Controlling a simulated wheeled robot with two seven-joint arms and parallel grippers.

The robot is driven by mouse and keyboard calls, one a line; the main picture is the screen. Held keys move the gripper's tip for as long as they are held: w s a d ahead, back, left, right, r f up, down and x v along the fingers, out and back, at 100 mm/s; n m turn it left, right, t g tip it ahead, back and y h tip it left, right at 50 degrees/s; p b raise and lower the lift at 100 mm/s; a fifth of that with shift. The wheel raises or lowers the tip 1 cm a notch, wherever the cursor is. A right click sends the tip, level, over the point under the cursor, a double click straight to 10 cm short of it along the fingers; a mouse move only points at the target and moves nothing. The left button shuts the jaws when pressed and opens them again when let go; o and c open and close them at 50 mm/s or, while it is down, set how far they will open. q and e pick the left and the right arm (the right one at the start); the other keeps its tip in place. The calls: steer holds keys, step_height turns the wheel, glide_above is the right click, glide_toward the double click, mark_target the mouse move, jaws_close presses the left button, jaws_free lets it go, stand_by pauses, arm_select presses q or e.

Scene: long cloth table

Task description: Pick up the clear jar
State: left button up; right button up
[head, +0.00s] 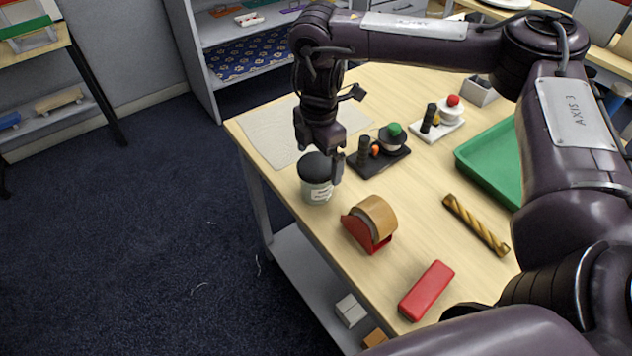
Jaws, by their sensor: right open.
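The clear jar (316,191) stands upright near the left edge of the table (405,260). It has a dark round lid and a pale label on its side. My right gripper (322,157) is open and points down right at the jar's lid. One finger shows in front of the jar's right side and overlaps it. The other finger is hard to make out behind the lid. I cannot tell whether the fingers touch the jar. My left gripper is not in view.
A tape dispenser (371,222), a red box (426,290) and a twisted yellow stick (476,224) lie nearer. A black tray (378,163) with small items is right of the jar. A green tray (484,172) is farther right. A pale mat (268,133) lies behind. Floor drops off left.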

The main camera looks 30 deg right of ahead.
steer(key=shift+f, duration=1.05)
steer(key=shift+s+a+f, duration=0.1)
steer(key=shift+f, duration=0.15)
step_height(320, 180, down, 4)
steer(key=shift+a+r+p, duration=0.1)
steer(key=shift+r+p, duration=0.05)
steer(key=shift+p, duration=0.55)
steer(key=shift+w+f, duration=0.2)
steer(key=shift+f, duration=0.3)
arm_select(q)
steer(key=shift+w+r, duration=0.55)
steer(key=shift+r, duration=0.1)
arm_select(e)
steer(key=c, duration=1.1)
